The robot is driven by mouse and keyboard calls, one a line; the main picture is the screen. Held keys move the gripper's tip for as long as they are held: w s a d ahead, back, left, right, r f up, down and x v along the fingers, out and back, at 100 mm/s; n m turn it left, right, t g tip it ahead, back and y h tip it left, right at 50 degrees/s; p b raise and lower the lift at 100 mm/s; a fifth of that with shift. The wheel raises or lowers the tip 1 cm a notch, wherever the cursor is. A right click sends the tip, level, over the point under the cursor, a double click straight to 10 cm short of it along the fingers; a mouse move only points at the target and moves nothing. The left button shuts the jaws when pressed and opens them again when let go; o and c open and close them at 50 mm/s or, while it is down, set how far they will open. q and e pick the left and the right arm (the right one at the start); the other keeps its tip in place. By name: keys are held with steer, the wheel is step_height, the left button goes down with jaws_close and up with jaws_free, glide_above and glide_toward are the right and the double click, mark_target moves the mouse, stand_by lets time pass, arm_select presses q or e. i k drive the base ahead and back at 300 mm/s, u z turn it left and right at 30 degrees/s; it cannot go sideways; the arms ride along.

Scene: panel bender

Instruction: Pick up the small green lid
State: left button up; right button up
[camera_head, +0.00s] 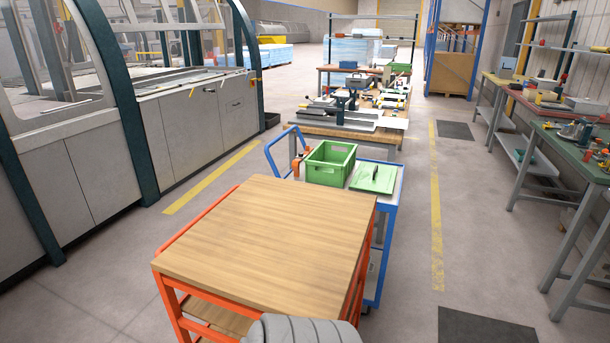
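The small green lid (373,179) lies flat on the top of a blue-framed cart (394,196), behind the wooden table. A thin, dark upright piece shows on it, like a handle. A green open crate (328,165) stands on the same cart just left of the lid. The lid and crate are close together; I cannot tell if they touch. Neither of my grippers is in view. A grey rounded part, probably mine, shows at the bottom edge.
A wooden-topped table with an orange frame (270,235) stands between me and the cart; its top is bare. A workbench with tools (350,118) stands behind the cart. A large machine (190,120) fills the left.

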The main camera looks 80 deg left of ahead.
mark_target(369, 177)
steer(key=u, duration=0.9)
steer(key=i, duration=2.25)
steer(key=u, duration=1.2)
steer(key=i, duration=1.15)
steer(key=u, duration=0.05)
